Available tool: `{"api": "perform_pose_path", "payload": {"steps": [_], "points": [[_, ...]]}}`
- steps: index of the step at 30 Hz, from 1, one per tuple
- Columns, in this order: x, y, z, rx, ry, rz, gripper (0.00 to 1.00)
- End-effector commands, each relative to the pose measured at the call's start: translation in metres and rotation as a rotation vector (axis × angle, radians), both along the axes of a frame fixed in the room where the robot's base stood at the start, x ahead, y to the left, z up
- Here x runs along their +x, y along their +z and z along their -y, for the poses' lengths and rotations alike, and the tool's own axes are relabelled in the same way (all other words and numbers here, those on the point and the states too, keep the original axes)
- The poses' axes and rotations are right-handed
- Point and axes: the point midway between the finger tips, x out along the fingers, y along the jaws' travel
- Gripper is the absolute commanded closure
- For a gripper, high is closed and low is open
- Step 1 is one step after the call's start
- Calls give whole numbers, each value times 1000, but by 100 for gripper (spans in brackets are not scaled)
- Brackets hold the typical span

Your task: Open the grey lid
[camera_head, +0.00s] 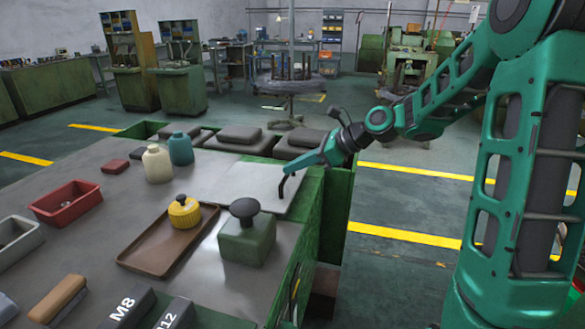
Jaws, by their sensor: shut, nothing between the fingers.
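A flat light-grey panel, which looks like the grey lid (245,187), lies level on the near bench toward its right edge. My gripper (284,192) points down over the right part of this panel, with dark fingertips close together and nothing visible between them. Whether the fingertips touch the panel or a handle on it cannot be told. The hand partly covers the panel's right side.
A green block with a dark knob (247,235) stands just in front of the panel. A brown tray (150,255) holds a yellow knobbed piece (184,212). Cream (157,164) and teal (180,149) bottles stand behind left. Open floor lies right of the bench.

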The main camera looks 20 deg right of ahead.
Motion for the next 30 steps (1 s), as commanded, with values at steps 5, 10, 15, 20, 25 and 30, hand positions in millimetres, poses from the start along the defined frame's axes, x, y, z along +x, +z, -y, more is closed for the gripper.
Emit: {"api": "perform_pose_path", "payload": {"steps": [5, 10, 15, 20, 25, 30], "points": [[0, 2, -1, -5, 1, -3, 100], [1, 5, -2, -14, 0, -8, 100], [2, 9, -3, -27, 1, -16, 100], [3, 13, -5, -41, 1, -25, 100], [3, 15, -5, -49, 1, -33, 100], [3, 15, -5, -49, 1, -33, 100]]}}
